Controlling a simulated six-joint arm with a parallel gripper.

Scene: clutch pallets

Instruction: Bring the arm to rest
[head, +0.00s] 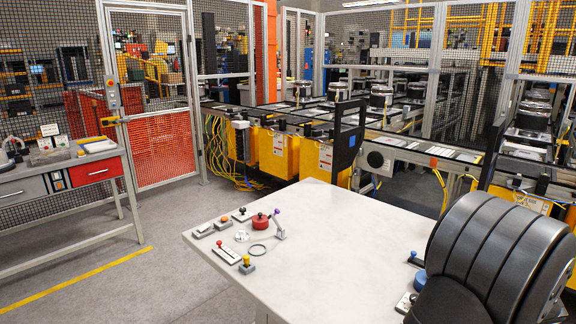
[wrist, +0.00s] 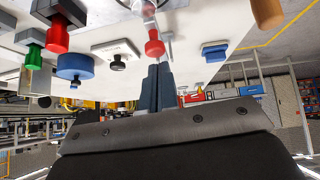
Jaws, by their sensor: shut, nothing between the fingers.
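My gripper (wrist: 159,70) shows in the wrist view, its two dark fingers together with nothing between them. They point towards the white tabletop, close in the picture to a red-topped control (wrist: 154,44); I cannot tell the gap. In the head view my dark ribbed arm part fills the lower right over the right side of the white table (head: 330,240). My fingers do not show in that view.
Several small controls stand on the table's left, among them a red knob (head: 261,221), a purple-tipped lever (head: 278,225) and a yellow button (head: 247,265). A blue-topped control (head: 414,258) is beside my arm. The table's middle is clear. Conveyors (head: 400,148) run behind.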

